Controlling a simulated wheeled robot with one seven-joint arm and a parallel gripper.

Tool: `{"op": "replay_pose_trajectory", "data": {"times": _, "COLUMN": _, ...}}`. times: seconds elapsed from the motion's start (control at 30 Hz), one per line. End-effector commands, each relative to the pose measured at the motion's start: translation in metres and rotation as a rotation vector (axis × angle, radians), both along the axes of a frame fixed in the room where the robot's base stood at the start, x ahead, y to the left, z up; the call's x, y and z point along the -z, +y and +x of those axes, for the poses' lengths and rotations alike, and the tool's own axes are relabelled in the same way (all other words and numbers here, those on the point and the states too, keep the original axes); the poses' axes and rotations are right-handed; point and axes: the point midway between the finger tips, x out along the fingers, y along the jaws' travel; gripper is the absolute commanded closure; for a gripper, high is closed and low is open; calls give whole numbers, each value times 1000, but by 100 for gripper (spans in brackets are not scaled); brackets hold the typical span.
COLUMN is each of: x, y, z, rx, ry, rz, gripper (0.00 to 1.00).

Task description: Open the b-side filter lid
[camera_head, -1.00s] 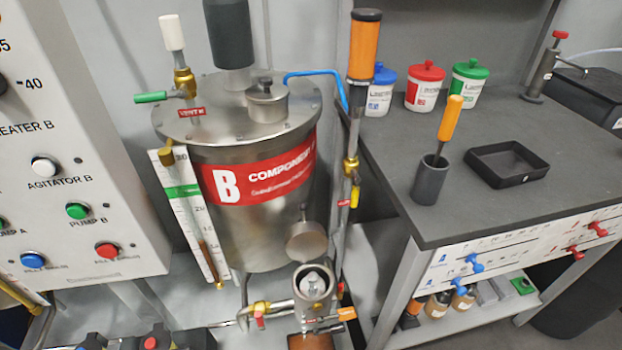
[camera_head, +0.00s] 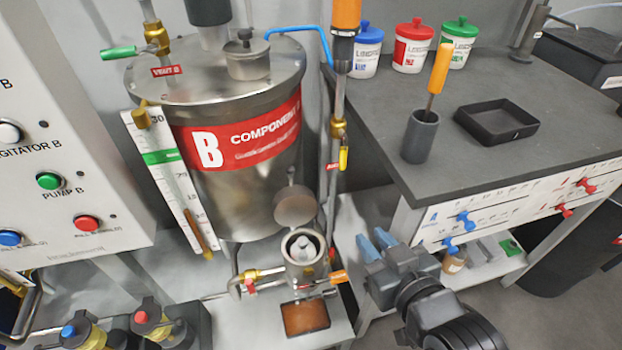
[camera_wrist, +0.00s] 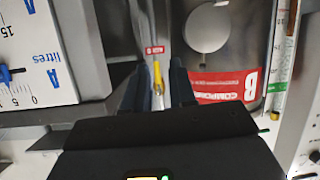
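The B filter cup (camera_head: 305,250) is a metal cylinder at the foot of the tank labelled B. Its top is uncovered and the inside shows. The round grey filter lid (camera_head: 294,205) stands raised above and behind the cup's mouth. A round grey disc, apparently this lid (camera_wrist: 208,27), shows near the top of the upside-down wrist view. My gripper (camera_head: 376,243), with blue fingertips, is to the right of the cup, apart from it and from the lid. In the wrist view my gripper (camera_wrist: 156,85) has its fingers apart, with nothing visibly held between them.
An orange-handled valve (camera_head: 339,277) juts right from the cup, and a brown-filled tray (camera_head: 305,318) sits below. A vertical pipe with a yellow valve handle (camera_head: 343,158) stands behind. The dark workbench (camera_head: 440,190) is close at right. The control panel (camera_head: 60,170) is at left.

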Motion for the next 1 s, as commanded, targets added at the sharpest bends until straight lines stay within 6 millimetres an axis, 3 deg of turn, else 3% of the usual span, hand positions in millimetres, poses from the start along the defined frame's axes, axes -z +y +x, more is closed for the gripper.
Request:
{"op": "replay_pose_trajectory", "data": {"times": 0.1, "x": -16, "y": 42, "z": 34, "rx": -45, "ry": 12, "rz": 25, "gripper": 75}}
{"op": "replay_pose_trajectory", "data": {"times": 0.33, "x": -40, "y": 97, "z": 66, "rx": -105, "ry": 50, "rz": 56, "gripper": 75}}
{"op": "replay_pose_trajectory", "data": {"times": 0.57, "x": -43, "y": 113, "z": 77, "rx": -119, "ry": 63, "rz": 64, "gripper": 75}}
{"op": "replay_pose_trajectory", "data": {"times": 1.0, "x": -19, "y": 138, "z": 127, "rx": -117, "ry": 63, "rz": 65, "gripper": 75}}
